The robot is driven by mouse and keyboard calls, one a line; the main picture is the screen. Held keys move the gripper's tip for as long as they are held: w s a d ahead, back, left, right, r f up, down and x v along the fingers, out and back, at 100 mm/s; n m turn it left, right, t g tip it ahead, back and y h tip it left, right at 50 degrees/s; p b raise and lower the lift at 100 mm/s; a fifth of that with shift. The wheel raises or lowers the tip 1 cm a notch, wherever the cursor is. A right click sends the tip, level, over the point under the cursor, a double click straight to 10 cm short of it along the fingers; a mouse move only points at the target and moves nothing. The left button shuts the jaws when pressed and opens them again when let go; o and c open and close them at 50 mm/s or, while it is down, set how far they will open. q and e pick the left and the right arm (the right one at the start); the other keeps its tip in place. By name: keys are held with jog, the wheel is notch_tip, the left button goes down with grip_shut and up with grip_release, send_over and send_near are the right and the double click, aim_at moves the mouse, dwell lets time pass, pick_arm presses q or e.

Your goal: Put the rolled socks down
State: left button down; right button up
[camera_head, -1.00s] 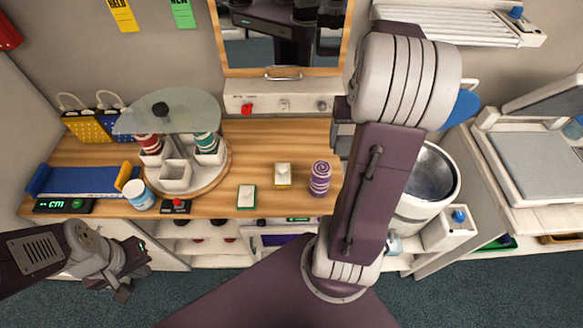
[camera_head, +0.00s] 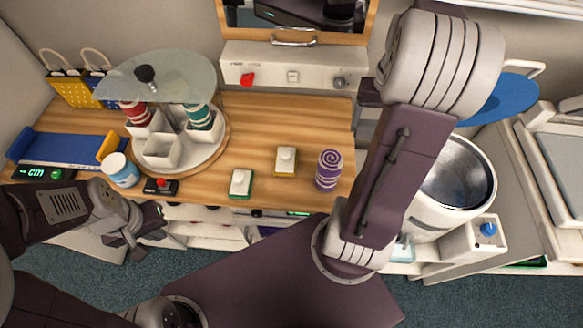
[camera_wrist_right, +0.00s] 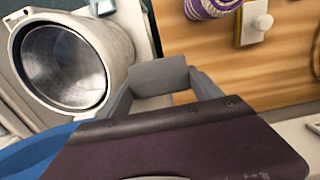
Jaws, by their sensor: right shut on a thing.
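The rolled socks, a purple and white spiral roll (camera_head: 329,170), stand upright on the wooden counter near its right end. Their lower part also shows at the top of the right wrist view (camera_wrist_right: 212,6), apart from my fingers. My right gripper (camera_wrist_right: 160,82) shows its grey fingers over the gap between bin and counter. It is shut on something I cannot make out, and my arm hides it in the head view. My left gripper (camera_head: 145,240) hangs empty in front of the counter's left part; its jaw opening is unclear.
Two blocks (camera_head: 285,160) (camera_head: 241,183) lie left of the socks. A turntable (camera_head: 215,165) with cups and a glass top stands further left.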

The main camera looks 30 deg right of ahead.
jog(key=w+a+f, duration=0.1)
jog(key=a+f, duration=0.1)
jog(key=a, duration=0.1)
jog(key=w+a+f, duration=0.2)
jog(key=a+f, duration=0.1)
jog(key=a, duration=0.1)
jog(key=w+a+f, duration=0.2)
jog(key=a, duration=0.1)
jog(key=shift+w+a+f+b, duration=0.15)
jog(key=shift+a+f+b, duration=0.15)
jog(key=shift+b, duration=0.1)
notch_tip(320, 180, down, 3)
jog(key=shift+f+b, duration=0.2)
jog(key=shift+b, duration=0.15)
jog(key=shift+d+f, duration=0.1)
jog(key=shift+f, duration=0.25)
jog(key=shift+f, duration=0.1)
jog(key=o, duration=1.4)
jog(key=shift+o, duration=0.2)
